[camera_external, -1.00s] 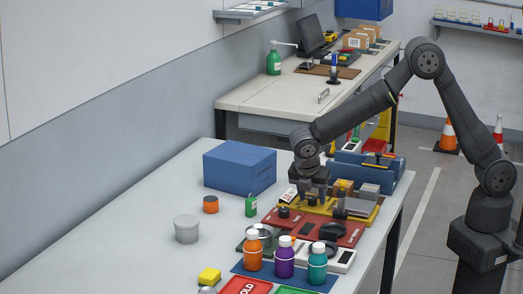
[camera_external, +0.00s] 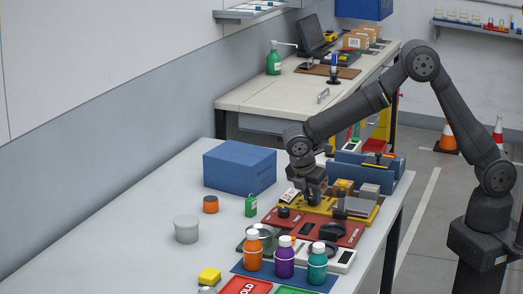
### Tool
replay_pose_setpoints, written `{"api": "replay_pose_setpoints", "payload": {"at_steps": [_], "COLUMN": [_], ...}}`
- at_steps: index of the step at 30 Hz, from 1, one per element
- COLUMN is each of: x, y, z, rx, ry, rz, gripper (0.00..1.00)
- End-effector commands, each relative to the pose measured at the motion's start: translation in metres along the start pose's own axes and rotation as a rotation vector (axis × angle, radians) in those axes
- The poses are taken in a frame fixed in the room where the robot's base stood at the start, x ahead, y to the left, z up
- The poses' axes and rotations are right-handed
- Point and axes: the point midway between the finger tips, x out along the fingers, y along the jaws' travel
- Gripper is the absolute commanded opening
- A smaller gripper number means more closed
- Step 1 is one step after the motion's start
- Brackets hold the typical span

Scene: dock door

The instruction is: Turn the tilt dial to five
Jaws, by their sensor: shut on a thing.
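My gripper (camera_external: 313,199) points down over the left part of the yellow panel (camera_external: 327,211). Its fingers are shut on a small dark knob on this panel, which I take to be the tilt dial. The fingers hide most of the knob, and its pointer and numbers are too small to read. A white label (camera_external: 289,196) with dark marks stands beside the gripper, at the panel's left end.
A red panel (camera_external: 347,235) with dark knobs lies in front of the yellow one. A dark upright post (camera_external: 341,199) and small blocks (camera_external: 369,191) stand right of the gripper. A blue box (camera_external: 239,167) is behind left. Bottles (camera_external: 285,259) stand in front. The table's left side is mostly clear.

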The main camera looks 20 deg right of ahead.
Motion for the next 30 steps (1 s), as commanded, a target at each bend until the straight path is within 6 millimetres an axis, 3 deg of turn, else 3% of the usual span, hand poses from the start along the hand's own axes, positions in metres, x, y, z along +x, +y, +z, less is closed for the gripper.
{"api": "replay_pose_setpoints", "payload": {"at_steps": [12,30], "x": [-0.0002,-0.0003], "y": [0.0019,0.0019], "z": [0.0003,0.0006], "rx": [0.209,0.251], "ry": [0.001,0.0], "rz": [-0.086,-0.103], "gripper": [0.02,0.02]}}
